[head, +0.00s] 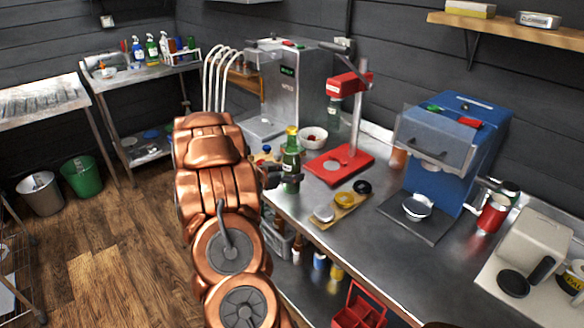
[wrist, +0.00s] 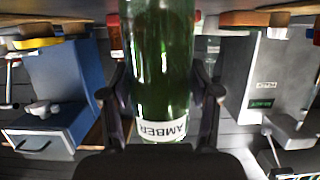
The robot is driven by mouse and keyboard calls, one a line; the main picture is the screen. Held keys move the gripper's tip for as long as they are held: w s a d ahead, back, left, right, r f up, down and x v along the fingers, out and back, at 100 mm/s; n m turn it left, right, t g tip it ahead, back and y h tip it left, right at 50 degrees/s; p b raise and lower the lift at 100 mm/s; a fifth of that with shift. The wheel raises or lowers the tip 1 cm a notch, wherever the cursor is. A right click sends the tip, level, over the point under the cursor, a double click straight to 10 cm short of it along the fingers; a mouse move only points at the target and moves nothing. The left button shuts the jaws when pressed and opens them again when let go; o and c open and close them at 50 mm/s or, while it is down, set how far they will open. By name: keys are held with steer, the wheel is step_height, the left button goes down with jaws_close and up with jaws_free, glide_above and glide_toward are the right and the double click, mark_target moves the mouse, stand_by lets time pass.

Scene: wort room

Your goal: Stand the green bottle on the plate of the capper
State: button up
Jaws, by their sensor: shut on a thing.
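The green bottle (head: 291,160) has a yellow top and stands upright in my gripper (head: 284,176), near the bench's left edge in the head view. In the wrist view the green bottle (wrist: 162,60) appears upside down, with a white AMBER label, and my gripper's fingers (wrist: 160,110) close on both its sides. The red capper (head: 349,85) has a grey post. Its red base (head: 325,172) lies to the right of the bottle, with a round plate (head: 334,165) on it. No bottle stands on this plate. Whether the held bottle touches the bench cannot be told.
A white bowl (head: 313,137) and another dark bottle (head: 332,116) stand behind the base. A wooden board (head: 340,209) with several round caps or tins lies in front. A blue machine (head: 447,145) is to the right, a grey machine (head: 298,85) behind.

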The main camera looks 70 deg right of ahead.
steer(key=shift+c, duration=0.7)
steer(key=shift+r, duration=0.15)
steer(key=shift+r+p, duration=0.9)
steer(key=shift+r, duration=0.05)
